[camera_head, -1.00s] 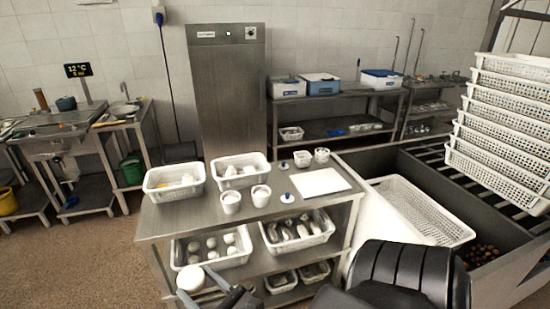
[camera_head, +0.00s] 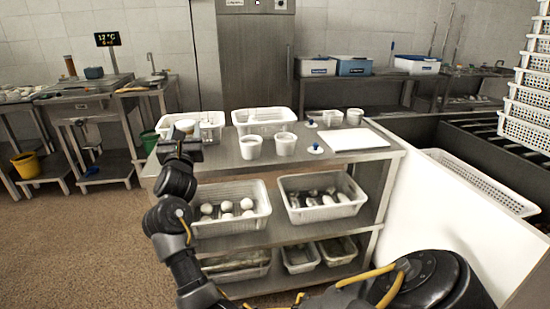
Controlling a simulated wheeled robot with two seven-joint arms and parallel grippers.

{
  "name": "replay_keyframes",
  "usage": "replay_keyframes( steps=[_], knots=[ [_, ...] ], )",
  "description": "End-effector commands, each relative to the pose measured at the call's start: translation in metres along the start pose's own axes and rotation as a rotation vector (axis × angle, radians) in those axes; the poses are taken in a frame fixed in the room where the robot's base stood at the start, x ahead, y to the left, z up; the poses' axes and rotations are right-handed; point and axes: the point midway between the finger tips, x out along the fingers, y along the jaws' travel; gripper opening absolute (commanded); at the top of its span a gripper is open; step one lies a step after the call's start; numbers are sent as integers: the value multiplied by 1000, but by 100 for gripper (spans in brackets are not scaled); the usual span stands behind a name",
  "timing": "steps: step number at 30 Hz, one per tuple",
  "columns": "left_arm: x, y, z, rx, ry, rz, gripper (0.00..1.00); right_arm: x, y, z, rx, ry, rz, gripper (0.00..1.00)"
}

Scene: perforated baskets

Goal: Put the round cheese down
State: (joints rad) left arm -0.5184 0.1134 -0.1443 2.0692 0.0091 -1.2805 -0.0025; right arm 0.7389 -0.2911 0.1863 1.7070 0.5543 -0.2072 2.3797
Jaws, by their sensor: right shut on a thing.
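My right gripper (camera_head: 190,137) is at the left end of the steel table's top, just in front of the left white perforated basket (camera_head: 213,118). It is shut on the round cheese (camera_head: 186,126), a pale disc showing just above the jaws. In the picture the cheese overlaps the basket's opening. I cannot tell whether it touches the basket or hangs above it. My wrist hides part of the basket's front. My left gripper is not in view.
A second white basket (camera_head: 264,114) stands to the right, with two white cups (camera_head: 285,144) before it. A white board (camera_head: 352,140) lies at the table's right. Lower shelf baskets hold round white items (camera_head: 226,207) and elongated items (camera_head: 322,197).

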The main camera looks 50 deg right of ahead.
Motion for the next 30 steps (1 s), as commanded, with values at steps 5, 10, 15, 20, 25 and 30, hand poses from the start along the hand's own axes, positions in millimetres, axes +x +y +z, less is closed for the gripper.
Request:
replay_keyframes(
  steps=[5,10,15,20,25,30],
  knots=[
    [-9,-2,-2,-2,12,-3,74,7,11,-3,4,-2,9,28],
    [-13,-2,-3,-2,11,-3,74,9,10,-2,2,-2,9,28],
    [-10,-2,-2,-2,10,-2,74,18,-14,-17,-4,-2,7,28],
    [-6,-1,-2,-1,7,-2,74,31,-52,-41,-6,-3,6,28],
    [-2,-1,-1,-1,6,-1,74,39,-82,-73,-5,-1,9,28],
    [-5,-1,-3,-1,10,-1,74,40,-99,-98,-1,-2,9,28]
  ],
)
